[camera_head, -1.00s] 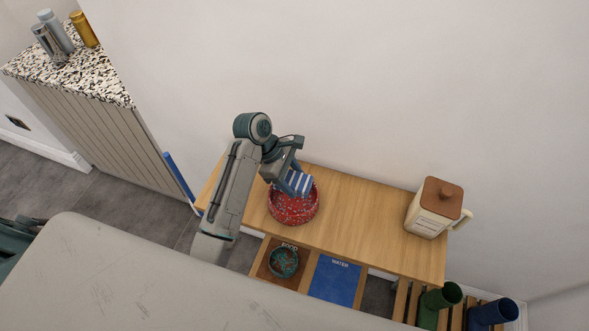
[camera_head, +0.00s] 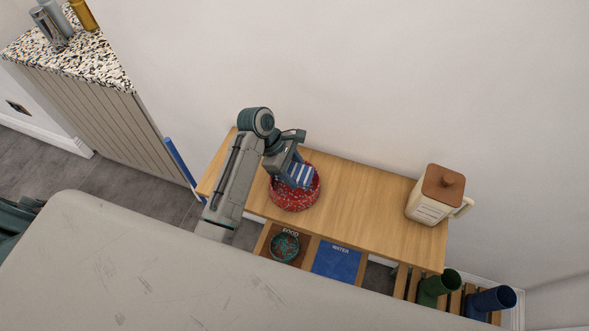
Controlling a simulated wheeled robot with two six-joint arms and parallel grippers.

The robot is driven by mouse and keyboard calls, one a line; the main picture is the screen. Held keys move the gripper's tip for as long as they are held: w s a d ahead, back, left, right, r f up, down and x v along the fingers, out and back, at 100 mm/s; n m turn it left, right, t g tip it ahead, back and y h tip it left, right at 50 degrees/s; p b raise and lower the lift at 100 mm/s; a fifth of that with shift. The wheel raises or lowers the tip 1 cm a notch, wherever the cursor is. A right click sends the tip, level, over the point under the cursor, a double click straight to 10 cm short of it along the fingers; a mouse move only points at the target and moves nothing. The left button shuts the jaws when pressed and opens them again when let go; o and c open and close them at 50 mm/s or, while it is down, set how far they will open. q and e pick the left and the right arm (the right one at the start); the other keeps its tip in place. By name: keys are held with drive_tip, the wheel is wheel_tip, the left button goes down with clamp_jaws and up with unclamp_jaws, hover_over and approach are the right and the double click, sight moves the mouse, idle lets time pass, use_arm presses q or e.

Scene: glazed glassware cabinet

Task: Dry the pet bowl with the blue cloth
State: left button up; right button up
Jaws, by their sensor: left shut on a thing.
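The pet bowl (camera_head: 292,198) is red and speckled. It stands upright on the wooden bench top, left of its middle. My left gripper (camera_head: 290,168) is over the bowl, pointing down into it. It is shut on the blue cloth (camera_head: 301,176), which has blue and white stripes. The cloth hangs inside the bowl's opening; whether it touches the inner wall is hard to tell. The gripper and cloth hide much of the bowl's inside. My right gripper does not show.
The wooden bench (camera_head: 370,215) is clear between the bowl and a cream jar with brown lid (camera_head: 436,195). Below are a FOOD compartment with a teal bowl (camera_head: 285,246) and a blue WATER mat (camera_head: 337,262). Green (camera_head: 439,284) and blue boots (camera_head: 491,302) stand at the lower right.

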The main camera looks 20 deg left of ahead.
use_arm(q)
drive_tip(key=shift+f+b, duration=0.3)
drive_tip(key=shift+f, duration=2.65)
drive_tip(key=shift+a, duration=0.15)
